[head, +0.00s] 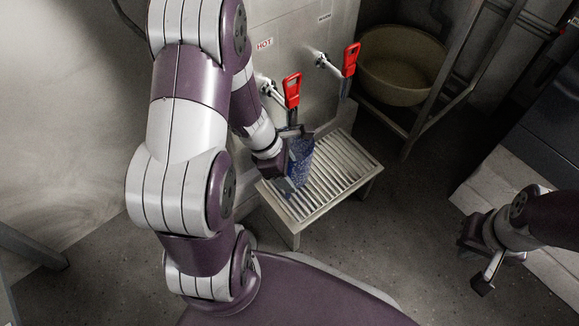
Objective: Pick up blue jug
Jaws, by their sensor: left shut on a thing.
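The blue jug (300,155) is a speckled blue vessel in the middle of the head view, over the left part of a slatted metal rack (345,165). My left gripper (293,160) is shut on the jug, and its fingers and wrist hide part of it. I cannot tell whether the jug touches the slats. My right gripper (482,268) is at the right, far from the jug, with a finger pointing down. Its jaw opening is not clear and I see nothing held in it.
A large beige bowl (403,66) sits behind on a metal frame. Dark floor (390,235) lies open right of the rack.

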